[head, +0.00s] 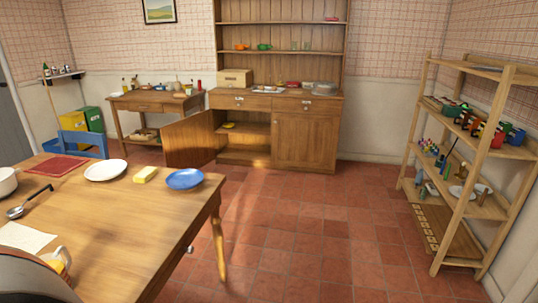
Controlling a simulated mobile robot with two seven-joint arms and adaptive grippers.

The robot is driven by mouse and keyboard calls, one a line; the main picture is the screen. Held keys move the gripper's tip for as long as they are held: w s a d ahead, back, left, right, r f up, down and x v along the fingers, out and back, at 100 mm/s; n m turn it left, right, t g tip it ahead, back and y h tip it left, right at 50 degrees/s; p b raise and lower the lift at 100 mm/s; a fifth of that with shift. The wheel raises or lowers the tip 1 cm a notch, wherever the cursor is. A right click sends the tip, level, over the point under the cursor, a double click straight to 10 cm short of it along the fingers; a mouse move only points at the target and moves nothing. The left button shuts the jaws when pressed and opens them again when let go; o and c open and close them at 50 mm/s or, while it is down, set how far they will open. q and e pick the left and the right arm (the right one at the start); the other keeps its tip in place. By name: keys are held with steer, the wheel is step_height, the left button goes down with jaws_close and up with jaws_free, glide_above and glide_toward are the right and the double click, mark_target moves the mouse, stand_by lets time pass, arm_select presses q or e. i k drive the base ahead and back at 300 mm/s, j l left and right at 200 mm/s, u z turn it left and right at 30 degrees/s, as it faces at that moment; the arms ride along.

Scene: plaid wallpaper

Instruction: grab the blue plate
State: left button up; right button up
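The blue plate (184,179) lies flat on the wooden table (120,228), close to its far right corner. A yellow block like butter or a sponge (145,174) sits just left of it, apart from it. A white plate (106,170) lies further left. Neither of my grippers shows in the head view.
A white pot (8,181), a ladle (28,202), a red mat (57,166) and a paper sheet (24,237) are on the table. A hutch (301,141) with its left door (190,142) open stands behind. A shelf rack (447,205) is at right. The tiled floor between (320,235) is clear.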

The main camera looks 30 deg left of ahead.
mark_target(187, 179)
steer(key=i+u, duration=0.2)
steer(key=u, duration=0.25)
steer(key=i+u, duration=0.25)
steer(key=u, duration=0.2)
steer(key=i+l+u, duration=0.15)
steer(key=u, duration=0.3)
